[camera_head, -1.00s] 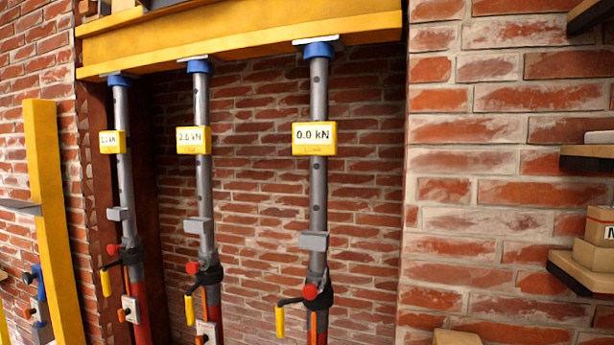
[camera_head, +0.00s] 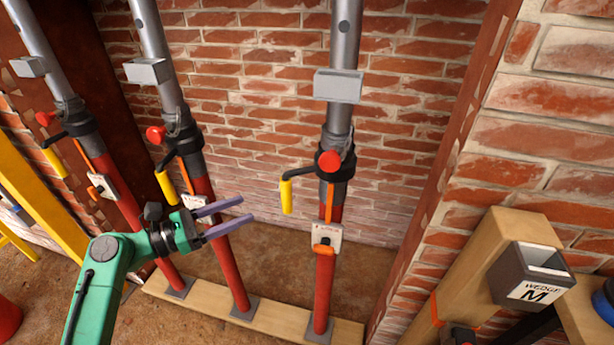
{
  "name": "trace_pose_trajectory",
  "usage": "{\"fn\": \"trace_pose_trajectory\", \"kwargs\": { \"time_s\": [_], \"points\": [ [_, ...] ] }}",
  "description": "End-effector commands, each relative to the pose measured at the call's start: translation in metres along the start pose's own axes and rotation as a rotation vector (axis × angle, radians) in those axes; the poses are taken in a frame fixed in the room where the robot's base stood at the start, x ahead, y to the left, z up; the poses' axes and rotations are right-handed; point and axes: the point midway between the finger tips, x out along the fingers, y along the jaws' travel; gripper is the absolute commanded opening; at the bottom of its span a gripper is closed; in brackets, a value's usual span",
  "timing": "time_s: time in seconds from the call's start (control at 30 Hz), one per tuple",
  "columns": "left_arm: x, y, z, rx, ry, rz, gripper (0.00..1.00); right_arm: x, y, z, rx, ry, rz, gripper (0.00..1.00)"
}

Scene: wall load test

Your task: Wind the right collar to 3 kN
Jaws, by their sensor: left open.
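The right prop (camera_head: 325,285) stands upright on the sole board, grey tube above and red tube below. Its dark collar (camera_head: 336,168) has a red knob (camera_head: 329,161) on the front and a crank with a yellow handle (camera_head: 287,197) hanging to the left. My left gripper (camera_head: 241,215) is open and empty, its purple fingers pointing right. It is left of the yellow handle and apart from it, in front of the middle prop (camera_head: 229,265). The load readouts are out of view. My right gripper is not in view.
The middle prop's yellow handle (camera_head: 167,187) hangs close to my left gripper. The left prop (camera_head: 165,262) stands beyond my arm. A wooden sole board (camera_head: 275,320) lies under the props. A dark "WEDGE M" box (camera_head: 530,277) is at right. Bare brick lies behind.

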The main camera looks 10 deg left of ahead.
Motion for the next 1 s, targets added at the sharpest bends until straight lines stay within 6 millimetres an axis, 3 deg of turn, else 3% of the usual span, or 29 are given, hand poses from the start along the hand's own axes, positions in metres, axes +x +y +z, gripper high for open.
{"fn": "trace_pose_trajectory", "kwargs": {
  "time_s": [0.17, 0.4, 0.63, 0.8, 1.0],
  "points": [
    [0.016, -0.008, 0.013, -0.024, -0.019, -0.029, 0.61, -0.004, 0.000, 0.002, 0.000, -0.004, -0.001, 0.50],
    [0.077, -0.008, 0.016, -0.024, -0.021, -0.026, 0.61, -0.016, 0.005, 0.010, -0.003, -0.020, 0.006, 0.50],
    [0.131, -0.009, 0.014, -0.023, -0.019, -0.023, 0.61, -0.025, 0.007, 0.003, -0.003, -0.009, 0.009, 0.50],
    [0.146, -0.010, 0.012, -0.022, -0.016, -0.022, 0.61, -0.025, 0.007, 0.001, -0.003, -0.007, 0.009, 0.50],
    [0.147, -0.010, 0.012, -0.022, -0.016, -0.022, 0.61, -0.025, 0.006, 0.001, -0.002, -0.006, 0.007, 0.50]
  ]
}}
